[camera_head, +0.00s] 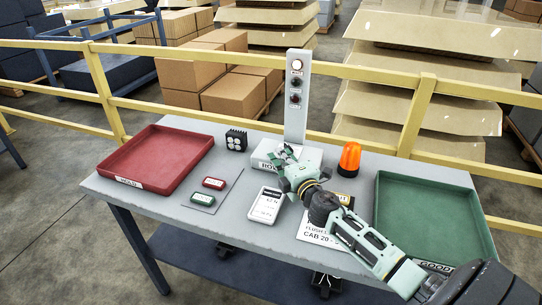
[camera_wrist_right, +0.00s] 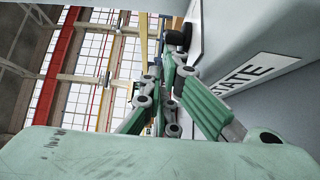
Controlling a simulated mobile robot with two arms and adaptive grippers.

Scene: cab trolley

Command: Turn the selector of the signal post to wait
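The signal post (camera_head: 296,105) is a light grey upright panel at the table's back edge. Its top lamp is lit pale; the lamps below are dark. It stands on a pale base box (camera_head: 262,161) whose front lettering is partly hidden. My right gripper (camera_head: 285,154) is at this box, in front of the post, and covers part of it. In the right wrist view its green fingers (camera_wrist_right: 172,88) point toward a dark knob-like part (camera_wrist_right: 179,36), near a "STATE" label (camera_wrist_right: 252,80). Contact and the selector's setting are unclear. My left gripper is not in view.
A red tray (camera_head: 128,181) is at left, a green tray (camera_head: 385,222) at right. An orange beacon (camera_head: 349,159) stands close right of my gripper. A black lamp block (camera_head: 236,140), a handheld device (camera_head: 266,205) and a printed card (camera_head: 318,238) are nearby. A yellow rail (camera_head: 417,115) runs behind.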

